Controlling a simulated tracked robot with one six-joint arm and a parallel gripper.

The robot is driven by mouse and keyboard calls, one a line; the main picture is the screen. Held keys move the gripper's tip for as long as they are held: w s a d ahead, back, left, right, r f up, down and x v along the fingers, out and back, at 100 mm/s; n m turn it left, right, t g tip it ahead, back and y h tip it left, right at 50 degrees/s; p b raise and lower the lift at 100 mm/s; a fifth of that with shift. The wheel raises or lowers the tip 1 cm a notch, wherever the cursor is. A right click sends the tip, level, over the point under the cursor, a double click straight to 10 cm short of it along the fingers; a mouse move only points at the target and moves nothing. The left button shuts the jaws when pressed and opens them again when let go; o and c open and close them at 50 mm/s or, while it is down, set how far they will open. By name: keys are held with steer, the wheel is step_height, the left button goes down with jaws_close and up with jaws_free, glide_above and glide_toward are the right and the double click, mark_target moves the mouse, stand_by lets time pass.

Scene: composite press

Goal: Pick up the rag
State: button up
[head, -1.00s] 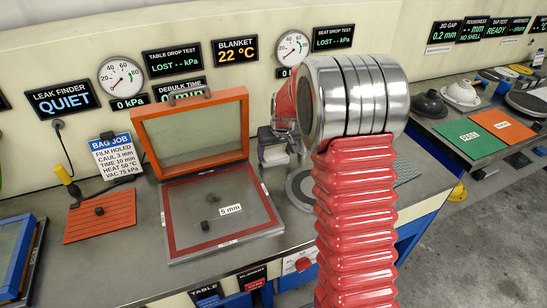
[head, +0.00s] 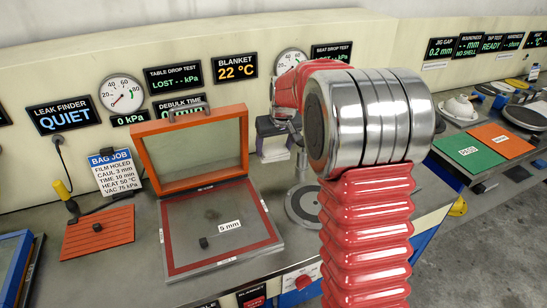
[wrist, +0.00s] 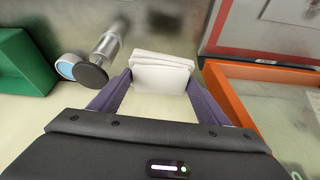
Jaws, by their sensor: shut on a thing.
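The rag (wrist: 162,78) is a white folded cloth with several layers, seen at the top middle of the wrist view. My gripper (wrist: 156,88) is shut on it, with a purple finger at each side. In the head view my red arm and its big metal joint hide much of the gripper. A small dark and pale shape (head: 273,143) shows left of the joint, beside the orange frame. I cannot tell from these views whether the rag touches the bench.
The orange-framed lid (head: 190,184) stands open over the press plate (head: 178,267), close to my gripper. It also shows at the right of the wrist view (wrist: 228,97). A green container (wrist: 22,65) and a metal cylinder (wrist: 106,45) are at the left there.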

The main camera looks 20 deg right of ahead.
steer(key=shift+r, duration=0.45)
steer(key=o, duration=0.5)
steer(key=c, duration=0.5)
steer(key=shift+s, duration=0.1)
steer(key=shift+c, duration=0.2)
